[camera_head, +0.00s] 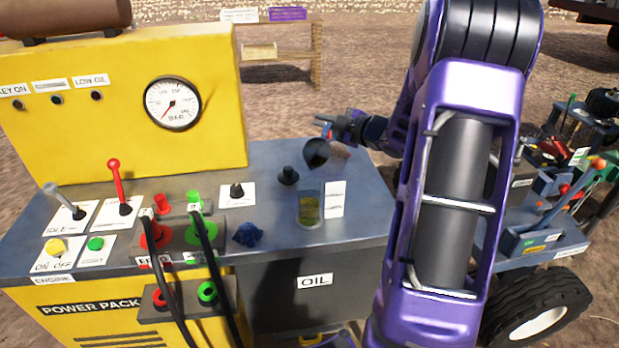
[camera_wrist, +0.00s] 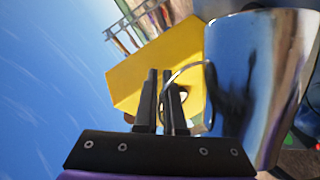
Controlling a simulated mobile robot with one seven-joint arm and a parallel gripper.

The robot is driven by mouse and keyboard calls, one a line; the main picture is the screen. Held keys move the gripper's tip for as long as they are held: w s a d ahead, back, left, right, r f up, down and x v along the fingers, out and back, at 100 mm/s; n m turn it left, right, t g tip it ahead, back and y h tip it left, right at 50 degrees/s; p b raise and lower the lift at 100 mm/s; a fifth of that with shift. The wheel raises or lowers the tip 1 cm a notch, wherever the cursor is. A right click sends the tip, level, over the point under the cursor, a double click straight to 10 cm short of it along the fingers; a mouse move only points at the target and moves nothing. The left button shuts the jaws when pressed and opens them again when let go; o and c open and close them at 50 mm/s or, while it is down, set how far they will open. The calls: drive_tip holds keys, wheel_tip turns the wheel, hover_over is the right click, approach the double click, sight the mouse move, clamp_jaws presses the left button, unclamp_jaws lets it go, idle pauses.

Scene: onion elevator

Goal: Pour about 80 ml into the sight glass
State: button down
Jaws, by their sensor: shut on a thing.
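The sight glass (camera_head: 311,207) is a clear upright cylinder on the grey bench top, with yellowish liquid inside. A white marked card (camera_head: 335,199) stands right beside it. My gripper (camera_head: 336,126) is above and behind the glass, shut on the handle of a shiny metal jug. The jug (camera_head: 317,153) is tilted above the glass, its dark mouth facing the head camera. In the wrist view the jug (camera_wrist: 262,75) fills the right side, and my gripper's fingers (camera_wrist: 162,97) close at its thin loop handle. I cannot make out a stream or the level inside the jug.
The yellow panel (camera_head: 120,110) with a gauge rises at the back left. Levers (camera_head: 114,180) and hoses (camera_head: 170,275) stand on the left.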

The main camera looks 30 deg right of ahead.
drive_tip(key=shift+r+p, duration=0.2)
drive_tip(key=shift+p, duration=0.15)
drive_tip(key=p, duration=0.1)
drive_tip(key=m+p, duration=0.1)
drive_tip(key=shift+w+d+p, duration=0.2)
drive_tip(key=shift+d+p, duration=0.05)
drive_tip(key=shift+p, duration=0.15)
drive_tip(key=shift+w+d+f+m+g, duration=0.1)
drive_tip(key=shift+d+f+m+g, duration=0.1)
drive_tip(key=shift+f+m+g, duration=0.15)
drive_tip(key=shift+w+d+f+m+g+y, duration=0.55)
drive_tip(key=shift+d+f+m, duration=0.45)
drive_tip(key=shift+f, duration=1.15)
drive_tip(key=shift+w+d+f+m+g+y, duration=0.45)
drive_tip(key=shift+w+d+f+m, duration=0.5)
drive_tip(key=shift+f, duration=1.25)
drive_tip(key=shift+w+d+f+m+g+y, duration=0.55)
drive_tip(key=shift+f+m, duration=0.65)
drive_tip(key=shift+f, duration=0.95)
drive_tip(key=shift+s+d, duration=0.15)
drive_tip(key=shift+s, duration=0.05)
